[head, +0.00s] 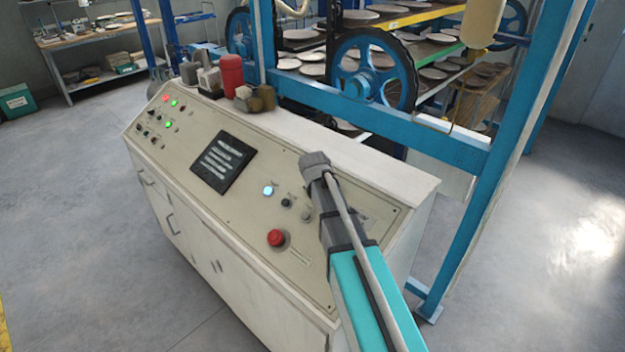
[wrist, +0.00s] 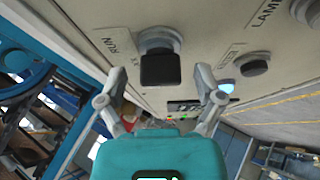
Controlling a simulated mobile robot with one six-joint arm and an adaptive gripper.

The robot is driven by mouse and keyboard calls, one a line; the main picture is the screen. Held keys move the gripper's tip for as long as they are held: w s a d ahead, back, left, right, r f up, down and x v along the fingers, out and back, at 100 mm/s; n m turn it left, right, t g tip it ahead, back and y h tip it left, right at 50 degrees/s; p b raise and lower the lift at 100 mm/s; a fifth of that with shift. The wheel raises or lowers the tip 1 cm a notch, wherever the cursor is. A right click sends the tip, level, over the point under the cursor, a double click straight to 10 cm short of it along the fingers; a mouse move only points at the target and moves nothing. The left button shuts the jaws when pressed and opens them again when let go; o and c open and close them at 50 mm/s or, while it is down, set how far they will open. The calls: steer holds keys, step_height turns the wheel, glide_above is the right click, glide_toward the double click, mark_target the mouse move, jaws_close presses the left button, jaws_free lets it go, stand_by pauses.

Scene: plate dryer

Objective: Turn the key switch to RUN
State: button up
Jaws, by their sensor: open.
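The key switch (wrist: 160,40) is a round metal collar on the pale panel, with a blocky black key head (wrist: 160,69) standing out of it. A RUN label (wrist: 122,47) is printed beside it, to the left in the wrist view. My gripper (wrist: 156,74) is open, with its two grey fingers on either side of the key head in the picture. I see a gap on both sides; whether the fingertips reach the key's depth I cannot tell. In the head view my arm covers this part of the panel and hides the key switch and fingers.
The sloping console (head: 235,220) carries a red mushroom button (head: 277,238), a lit blue-white button (head: 268,190), a small black knob (head: 286,203) and a dark screen (head: 223,162). A red canister (head: 231,75) stands on its back ledge. Blue frame posts (head: 480,190) rise close behind.

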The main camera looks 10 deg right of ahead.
steer(key=shift+n, duration=0.6)
